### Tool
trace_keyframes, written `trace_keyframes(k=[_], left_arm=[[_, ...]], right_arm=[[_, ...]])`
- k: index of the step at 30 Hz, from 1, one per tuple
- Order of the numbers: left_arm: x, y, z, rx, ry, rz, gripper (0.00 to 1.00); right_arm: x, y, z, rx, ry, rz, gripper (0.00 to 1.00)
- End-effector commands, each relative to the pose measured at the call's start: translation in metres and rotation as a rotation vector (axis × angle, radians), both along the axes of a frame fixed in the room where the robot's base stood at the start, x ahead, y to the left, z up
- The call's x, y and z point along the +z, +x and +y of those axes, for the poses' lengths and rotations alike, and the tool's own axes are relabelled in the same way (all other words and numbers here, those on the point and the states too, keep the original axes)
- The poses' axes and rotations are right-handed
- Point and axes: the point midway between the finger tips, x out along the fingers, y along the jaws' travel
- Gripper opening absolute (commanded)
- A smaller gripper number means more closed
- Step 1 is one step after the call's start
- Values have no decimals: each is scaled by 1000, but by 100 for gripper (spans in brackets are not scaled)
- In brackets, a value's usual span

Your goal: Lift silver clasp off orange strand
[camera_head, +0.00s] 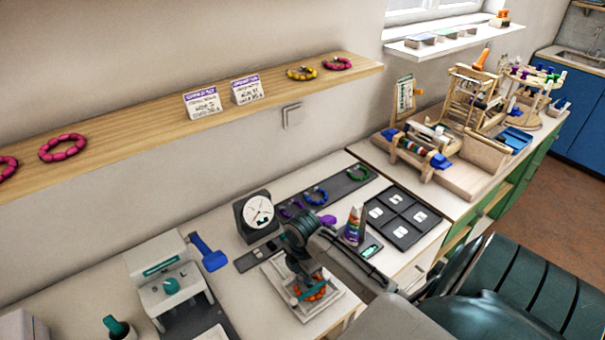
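An orange strand (316,292) lies in a white square tray (276,276) on the worktop. My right gripper (306,292) reaches down over the tray from the right, with its fingertips at the orange strand. The gripper and wrist hide part of the strand. I cannot make out the silver clasp, and I cannot tell whether the fingers are open or shut on something. My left gripper is not in view.
A dial scale (257,216) and a dark strip with purple, blue and green bracelets (357,174) stand behind the tray. A black compartment tray (404,217) and a striped cone (354,225) are to the right. A white press (168,281) stands left.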

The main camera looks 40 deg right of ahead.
Motion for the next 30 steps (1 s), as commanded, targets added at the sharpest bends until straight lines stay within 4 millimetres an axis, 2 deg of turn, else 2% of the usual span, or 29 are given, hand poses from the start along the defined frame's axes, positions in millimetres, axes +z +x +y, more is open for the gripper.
trace_keyframes(k=[7,11,12,30], left_arm=[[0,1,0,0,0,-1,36],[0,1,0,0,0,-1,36],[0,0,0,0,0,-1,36],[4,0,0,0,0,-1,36]], right_arm=[[-1,0,0,0,0,0,29],[-1,0,0,0,0,0,4],[-1,0,0,0,0,0,0],[3,0,0,0,0,0,0]])
